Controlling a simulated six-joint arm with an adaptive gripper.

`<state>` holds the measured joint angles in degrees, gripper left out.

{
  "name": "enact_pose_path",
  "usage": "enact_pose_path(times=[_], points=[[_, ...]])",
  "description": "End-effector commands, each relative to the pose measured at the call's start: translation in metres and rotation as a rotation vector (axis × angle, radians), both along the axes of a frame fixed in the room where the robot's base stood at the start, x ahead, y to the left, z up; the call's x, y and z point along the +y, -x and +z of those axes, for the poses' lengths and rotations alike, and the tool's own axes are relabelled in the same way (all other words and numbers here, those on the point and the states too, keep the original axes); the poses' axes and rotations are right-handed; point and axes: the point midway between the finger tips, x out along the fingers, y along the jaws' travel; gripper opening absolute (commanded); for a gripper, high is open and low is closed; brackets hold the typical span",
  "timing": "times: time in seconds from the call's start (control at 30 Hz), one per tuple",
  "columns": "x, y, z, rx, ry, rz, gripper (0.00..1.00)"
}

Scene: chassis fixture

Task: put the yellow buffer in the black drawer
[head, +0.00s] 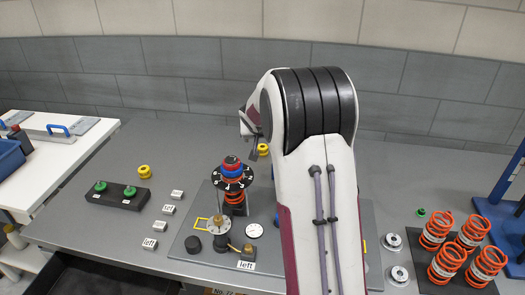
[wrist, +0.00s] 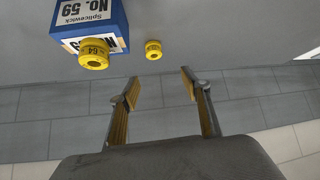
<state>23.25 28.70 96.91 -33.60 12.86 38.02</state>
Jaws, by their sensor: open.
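A yellow buffer (head: 145,171) stands on the bench at the left in the head view. Another yellow buffer (head: 263,149) shows beside my gripper (head: 249,147), partly hidden by my arm. In the wrist view, a yellow buffer marked 64 (wrist: 94,54) is at the edge of a blue box, and a smaller-looking yellow buffer (wrist: 153,49) stands apart on the grey surface. My gripper (wrist: 159,76) is open, with nothing between its fingers. I cannot tell which buffer is meant. A dark shape (head: 100,284) under the front bench edge may be the black drawer.
The blue box (wrist: 88,18) carries a No. 59 label. A fixture plate (head: 184,242) with a spring stack (head: 233,182) lies left of my arm. Orange springs (head: 447,262) stand at the right. A black block with green knobs (head: 121,195) sits left. The back-left bench is clear.

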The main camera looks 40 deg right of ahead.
Motion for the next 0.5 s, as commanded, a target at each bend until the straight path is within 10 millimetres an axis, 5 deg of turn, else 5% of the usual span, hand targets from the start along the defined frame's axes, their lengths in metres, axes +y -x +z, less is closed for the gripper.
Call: enact_pose_path(times=[0.2, 0.5], points=[[-0.028, -0.018, -0.033, -0.018, -0.009, -0.018, 0.47], [-0.038, -0.025, -0.045, -0.029, -0.014, -0.023, 0.47]])
